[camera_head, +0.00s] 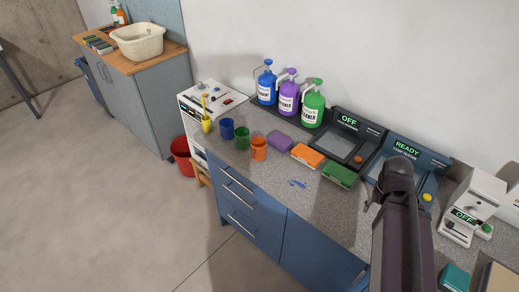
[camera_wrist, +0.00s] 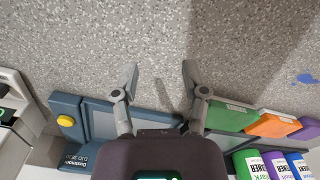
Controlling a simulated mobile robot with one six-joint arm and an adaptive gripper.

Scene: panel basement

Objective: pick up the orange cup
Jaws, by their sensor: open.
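The orange cup (camera_head: 259,148) stands upright on the speckled grey counter (camera_head: 262,182), near its front edge. A green cup (camera_head: 242,138) is to its left, and a blue cup (camera_head: 227,128) is further left. My gripper (camera_wrist: 160,75) is open and empty above the counter in the wrist view, in front of the READY machine. In the head view my arm reaches over the right part of the counter, well to the right of the orange cup, and hides the gripper's fingers. No cup shows in the wrist view.
Purple (camera_head: 280,141), orange (camera_head: 307,156) and green (camera_head: 339,174) boxes lie right of the cups. Blue (camera_head: 266,86), purple (camera_head: 288,97) and green (camera_head: 311,106) pump bottles stand behind. A blue spill (camera_head: 298,184) marks otherwise clear counter.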

